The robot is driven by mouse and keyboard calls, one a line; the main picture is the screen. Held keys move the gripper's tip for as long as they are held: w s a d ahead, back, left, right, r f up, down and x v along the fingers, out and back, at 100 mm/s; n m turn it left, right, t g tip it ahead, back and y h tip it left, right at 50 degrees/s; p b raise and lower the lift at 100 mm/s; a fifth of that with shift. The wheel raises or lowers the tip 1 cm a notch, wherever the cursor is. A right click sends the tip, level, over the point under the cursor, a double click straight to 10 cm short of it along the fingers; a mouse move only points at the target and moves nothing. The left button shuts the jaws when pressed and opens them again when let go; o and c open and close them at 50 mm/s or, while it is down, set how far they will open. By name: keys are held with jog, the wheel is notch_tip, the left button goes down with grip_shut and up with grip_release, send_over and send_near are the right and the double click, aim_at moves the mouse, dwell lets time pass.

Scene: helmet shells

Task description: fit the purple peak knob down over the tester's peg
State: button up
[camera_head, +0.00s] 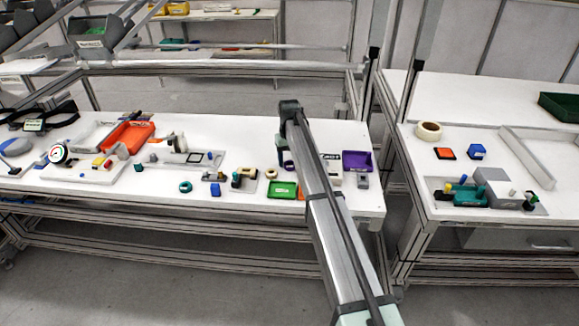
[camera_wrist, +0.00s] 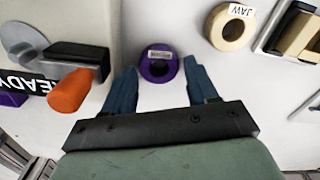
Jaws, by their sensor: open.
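The purple peak knob (camera_wrist: 158,70) is a short round ring with a dark centre hole and a small white label, lying on the white table in the wrist view. A sliver of purple (camera_head: 287,165) shows beside my arm in the head view. My gripper (camera_wrist: 160,66) is open, with one blue finger on each side of the knob and gaps visible between. A pale grey block with a READY label (camera_wrist: 22,84), seemingly the tester, stands to the left. An orange cylinder (camera_wrist: 70,90) sticks out from its dark bracket. I cannot tell which part is the peg.
A cream ring labelled JAW (camera_wrist: 232,27) lies to the right of the knob. A green tray (camera_head: 283,190) and a purple bin (camera_head: 357,160) flank my arm. Several small parts and an orange bin (camera_head: 130,135) fill the left side of the table.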

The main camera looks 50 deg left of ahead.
jog(key=shift+f, duration=0.35)
jog(key=shift+c, duration=0.4)
jog(key=c, duration=0.7)
